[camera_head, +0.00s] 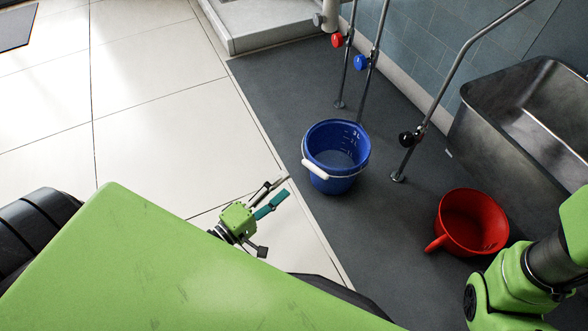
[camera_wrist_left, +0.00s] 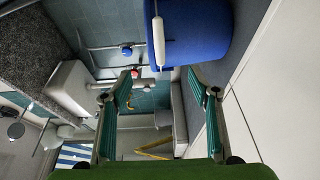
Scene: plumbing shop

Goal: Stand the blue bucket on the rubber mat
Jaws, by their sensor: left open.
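The blue bucket (camera_head: 325,178) stands upright on the dark grey floor strip in the head view, with litre marks inside and its white handle grip hanging at the front left. In the left wrist view the bucket (camera_wrist_left: 205,38) fills the top, its white grip towards the fingers. My left gripper (camera_head: 279,190) is open and empty, a short way left of and nearer than the bucket; its two fingers (camera_wrist_left: 160,82) are spread in the wrist view. A dark grey mat (camera_head: 14,29), apparently the rubber mat, lies flat on the pale tiles at the far left. My right gripper is out of the picture.
A red bucket-like vessel (camera_head: 468,225) with a handle stands right of the blue bucket. Metal pipes (camera_head: 345,75) with red and blue valve knobs rise behind it. A steel basin (camera_head: 500,105) is at the right. The pale tiled floor (camera_head: 150,130) at left is clear.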

